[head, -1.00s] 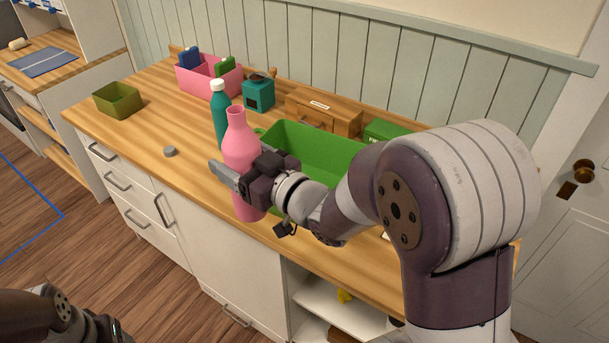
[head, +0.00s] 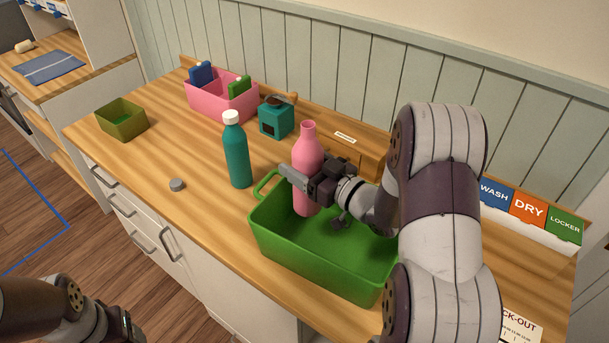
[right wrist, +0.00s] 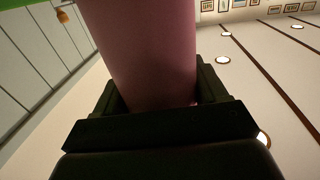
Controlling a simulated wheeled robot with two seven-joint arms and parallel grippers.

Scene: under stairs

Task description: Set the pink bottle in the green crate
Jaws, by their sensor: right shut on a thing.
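The pink bottle (head: 308,146) is upright in my right gripper (head: 298,180), which is shut around its body. The bottle shows over the left back part of the green crate (head: 310,268); its lower end is at or below the rim level, and I cannot tell if it touches the floor. In the right wrist view the pink bottle (right wrist: 145,50) fills the space between the fingers (right wrist: 152,100). The crate stands on the wooden counter and looks otherwise empty. My left arm shows at the lower left, but its gripper fingers are not visible.
A teal bottle (head: 237,155) with a white cap stands just left of the crate. A grey lid (head: 177,184), an olive bin (head: 122,120), a pink bin (head: 222,98) and a teal grinder (head: 276,118) are on the counter. A wooden box (head: 350,150) stands behind the crate.

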